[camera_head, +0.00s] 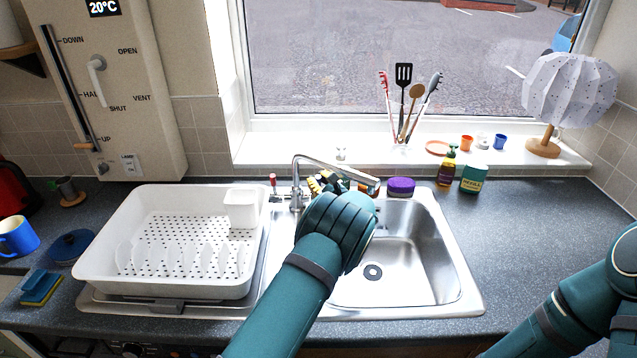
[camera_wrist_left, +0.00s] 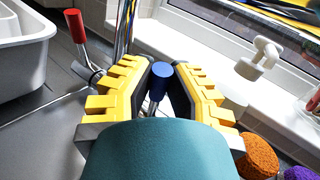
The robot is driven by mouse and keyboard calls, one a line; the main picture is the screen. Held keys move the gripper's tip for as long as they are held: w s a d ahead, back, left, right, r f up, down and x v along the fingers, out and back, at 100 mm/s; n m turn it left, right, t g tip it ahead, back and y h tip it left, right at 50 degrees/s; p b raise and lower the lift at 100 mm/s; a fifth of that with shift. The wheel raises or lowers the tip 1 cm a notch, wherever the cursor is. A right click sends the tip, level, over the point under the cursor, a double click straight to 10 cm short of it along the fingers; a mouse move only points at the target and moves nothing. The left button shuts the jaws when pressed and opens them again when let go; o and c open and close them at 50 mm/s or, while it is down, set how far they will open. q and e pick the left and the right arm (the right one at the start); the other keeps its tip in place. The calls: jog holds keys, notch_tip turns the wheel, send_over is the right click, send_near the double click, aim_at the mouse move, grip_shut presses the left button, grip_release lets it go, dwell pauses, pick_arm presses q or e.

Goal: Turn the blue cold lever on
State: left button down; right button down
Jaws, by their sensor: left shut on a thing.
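The blue cold lever (camera_wrist_left: 161,74) shows its blue knob between the two yellow-padded fingers of my left gripper (camera_wrist_left: 164,82) in the left wrist view. The fingers are shut on it. In the head view my left gripper (camera_head: 326,183) is at the tap, just behind my wrist, and hides the blue lever. The chrome tap (camera_head: 297,190) stands at the back of the sink with its spout pointing right. The red hot lever (camera_head: 273,181) is left of the tap, and it also shows upper left in the left wrist view (camera_wrist_left: 77,27). My right gripper is out of view.
A white dish rack (camera_head: 100,255) stands left of the steel sink basin (camera_head: 430,260). A purple scrubber (camera_head: 401,186), a soap bottle (camera_head: 447,168) and a green tin (camera_head: 474,179) stand behind and right. The window sill holds a utensil holder and a lamp (camera_head: 570,90). The right counter is mostly clear.

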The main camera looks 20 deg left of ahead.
pick_arm(q)
jog(key=n+y+b, duration=0.1)
jog(key=b, duration=0.1)
jog(key=s+n+t+y+b, duration=0.1)
jog(key=b, duration=0.1)
jog(key=s+f+y+b, duration=0.1)
jog(key=b, duration=0.1)
jog(key=shift+s+d+f+n+t, duration=0.1)
jog(key=shift+s+d+n+t, duration=0.15)
jog(key=shift+n+t, duration=0.15)
jog(key=c, duration=0.9)
grip_release()
jog(key=v, duration=1.2)
